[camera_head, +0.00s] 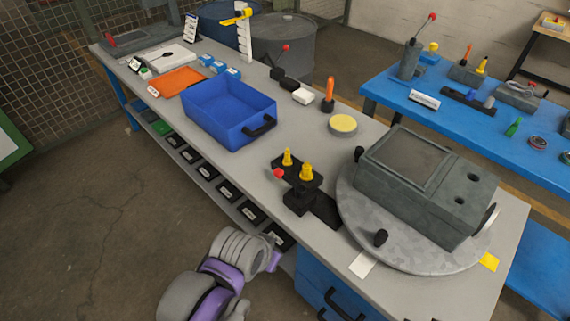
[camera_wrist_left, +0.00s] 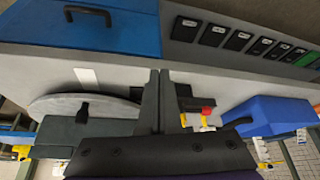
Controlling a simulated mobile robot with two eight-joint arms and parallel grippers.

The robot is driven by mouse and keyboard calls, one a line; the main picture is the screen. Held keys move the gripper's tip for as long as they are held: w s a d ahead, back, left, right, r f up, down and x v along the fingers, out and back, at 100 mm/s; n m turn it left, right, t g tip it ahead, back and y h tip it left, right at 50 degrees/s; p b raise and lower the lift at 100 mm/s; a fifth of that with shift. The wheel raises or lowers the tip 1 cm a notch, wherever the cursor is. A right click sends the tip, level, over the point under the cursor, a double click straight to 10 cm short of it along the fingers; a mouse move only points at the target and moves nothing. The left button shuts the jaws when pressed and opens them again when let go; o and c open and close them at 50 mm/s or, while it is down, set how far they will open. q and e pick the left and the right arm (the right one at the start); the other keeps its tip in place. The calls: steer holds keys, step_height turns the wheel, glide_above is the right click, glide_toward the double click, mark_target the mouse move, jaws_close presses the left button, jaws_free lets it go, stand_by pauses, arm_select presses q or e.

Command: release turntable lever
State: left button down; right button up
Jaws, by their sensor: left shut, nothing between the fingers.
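The turntable (camera_head: 405,255) is a round grey plate at the near right of the bench, with short black knobs at its rim and a dark grey housing (camera_head: 425,185) on it. It also shows at the left of the left wrist view (camera_wrist_left: 75,104). Left of it stands a black fixture (camera_head: 300,200) with yellow-topped pins and a red ball knob (camera_head: 279,174). In the left wrist view, the red knob (camera_wrist_left: 207,111) appears just right of my fingers. My left gripper (camera_wrist_left: 159,75) is shut and empty. Its fingers do not show clearly in the head view. My right gripper is not seen.
A blue bin (camera_head: 215,128) stands left of the fixture. Blue drawers (camera_head: 330,295) are below the bench top. Bare top lies between bin and fixture.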

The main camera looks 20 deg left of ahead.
arm_select(q)
steer(key=w+a+r+m+g, duration=0.1)
steer(key=w+a+r, duration=0.15)
steer(key=w, duration=0.55)
steer(key=w+a+r+m, duration=0.1)
steer(key=w+r, duration=0.3)
steer(key=w, duration=0.3)
steer(key=m+h, duration=0.2)
steer(key=m, duration=0.2)
glide_above(289, 182)
steer(key=w+a, duration=0.3)
steer(key=w, duration=0.2)
steer(key=shift+s+a+g, duration=0.15)
steer(key=shift+s+g, duration=0.05)
steer(key=shift+g, duration=0.2)
steer(key=x, duration=0.9)
steer(key=shift+w+f+b, duration=0.1)
steer(key=shift+f+b, duration=0.15)
steer(key=shift+b, duration=0.05)
steer(key=s, duration=0.1)
steer(key=s+a+f, duration=0.1)
steer(key=s, duration=0.1)
steer(key=shift+s+a+f, duration=0.1)
steer(key=shift+a+f, duration=0.05)
steer(key=shift+a, duration=0.2)
